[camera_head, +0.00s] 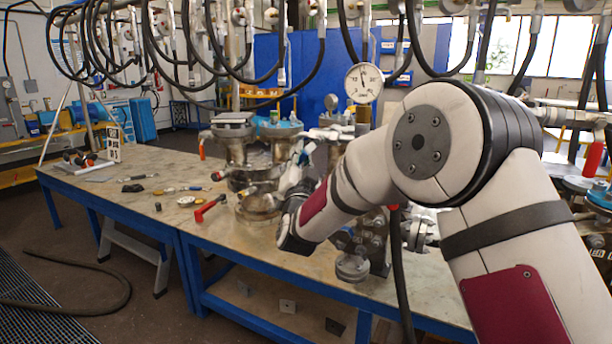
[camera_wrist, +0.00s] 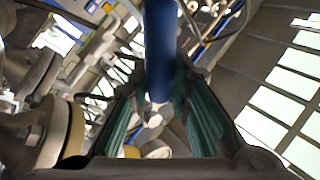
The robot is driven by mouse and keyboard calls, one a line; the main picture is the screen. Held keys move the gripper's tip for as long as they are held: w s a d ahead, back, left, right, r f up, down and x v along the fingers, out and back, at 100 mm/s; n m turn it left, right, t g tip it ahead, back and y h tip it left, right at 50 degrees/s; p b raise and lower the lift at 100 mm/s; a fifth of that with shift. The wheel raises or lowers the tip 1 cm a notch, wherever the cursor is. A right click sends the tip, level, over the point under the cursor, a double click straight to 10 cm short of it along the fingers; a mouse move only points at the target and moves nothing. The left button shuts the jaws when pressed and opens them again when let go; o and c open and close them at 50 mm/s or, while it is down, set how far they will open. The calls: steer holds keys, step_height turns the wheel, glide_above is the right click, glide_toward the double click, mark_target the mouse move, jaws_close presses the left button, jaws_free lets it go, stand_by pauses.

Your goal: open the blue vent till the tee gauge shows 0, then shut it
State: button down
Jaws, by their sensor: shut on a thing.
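The blue vent handle (camera_wrist: 160,50) runs down the middle of the wrist view, between the two green-padded fingers of my gripper (camera_wrist: 158,92), which is shut on it. In the head view my gripper (camera_head: 299,178) is small and partly hidden by my wrist, beside the flanged vessels (camera_head: 258,160) on the bench. The vent's exact angle cannot be told. A round white gauge (camera_head: 364,83) faces the head camera above the bench; its needle is too small to read surely. Whether it is the tee gauge is not clear.
The workbench (camera_head: 150,190) has a red-handled valve (camera_head: 210,207) and small loose parts. Black hoses (camera_head: 250,75) hang above. A large flange (camera_wrist: 45,140) is close at the left of the wrist view.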

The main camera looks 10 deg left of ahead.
steer(key=m+h+b, duration=0.1)
steer(key=m+b, duration=0.1)
steer(key=b, duration=0.1)
steer(key=m+t+h+b, duration=0.1)
steer(key=m+b, duration=0.1)
steer(key=shift+w+a+r+h+b, duration=0.2)
steer(key=shift+a+h+b, duration=0.2)
steer(key=m+h+b, duration=0.2)
steer(key=m+b, duration=0.1)
steer(key=r+m+t+h+b, duration=0.1)
steer(key=b, duration=0.1)
steer(key=shift+a+m, duration=0.25)
steer(key=shift+m, duration=0.15)
steer(key=m+h+b, duration=0.1)
steer(key=m+b, duration=0.1)
steer(key=r+m+h+b, duration=0.1)
steer(key=m+h+b, duration=0.1)
steer(key=shift+w+a+r, duration=0.1)
steer(key=shift+a+r, duration=0.05)
steer(key=shift+r, duration=0.05)
steer(key=shift+r+m+g+h+b, duration=0.25)
steer(key=shift+m+h+b, duration=0.4)
steer(key=shift+m, duration=0.2)
steer(key=shift+r+m+g+h+b, duration=0.15)
steer(key=shift+r+m+h+b, duration=0.1)
steer(key=shift+m+h+b, duration=0.5)
steer(key=shift+r+m, duration=0.15)
steer(key=shift+m, duration=0.15)
